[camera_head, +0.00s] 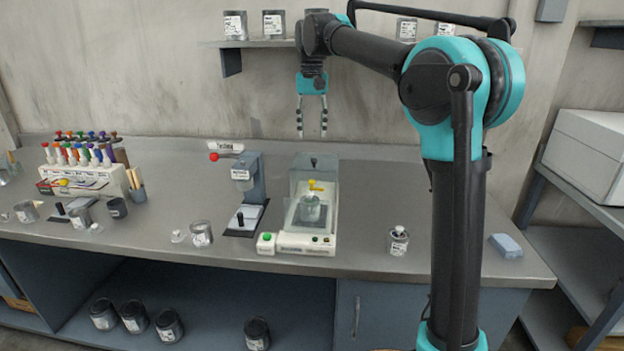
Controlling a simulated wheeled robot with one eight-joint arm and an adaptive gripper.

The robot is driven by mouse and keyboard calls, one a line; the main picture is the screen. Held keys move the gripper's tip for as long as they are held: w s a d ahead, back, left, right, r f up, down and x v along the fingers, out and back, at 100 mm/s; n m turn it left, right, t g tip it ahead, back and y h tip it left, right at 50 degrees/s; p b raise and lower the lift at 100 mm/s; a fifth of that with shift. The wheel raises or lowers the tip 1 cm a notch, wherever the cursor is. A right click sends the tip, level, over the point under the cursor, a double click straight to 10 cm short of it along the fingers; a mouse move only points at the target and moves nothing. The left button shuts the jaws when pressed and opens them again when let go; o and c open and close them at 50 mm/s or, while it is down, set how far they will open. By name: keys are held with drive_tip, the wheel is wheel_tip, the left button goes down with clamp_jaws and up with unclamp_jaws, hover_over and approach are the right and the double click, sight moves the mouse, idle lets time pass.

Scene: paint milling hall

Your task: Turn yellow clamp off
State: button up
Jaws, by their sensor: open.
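A yellow clamp knob (312,185) sits on top of a small metal can (310,208) inside the milling machine (292,243) in the middle of the bench. The machine has a pale base, a box-like, partly see-through housing and a green button (267,238) at its front left. My gripper (311,134) hangs above and behind the machine in the picture, fingers pointing down. Its two fingers are apart and nothing is between them. It does not touch the clamp. The exact turn position of the clamp is too small to tell.
A press with a red-ended lever (246,180) stands left of the machine. A rack of coloured-top bottles (85,172) and several cans are farther left. A small can (398,241) and a blue block (506,246) are on the right. A shelf (262,43) with cans hangs behind.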

sight(312, 180)
wheel_tip(312, 180, down, 17)
drive_tip(key=shift+r, duration=0.15)
idle(0.5)
clamp_jaws()
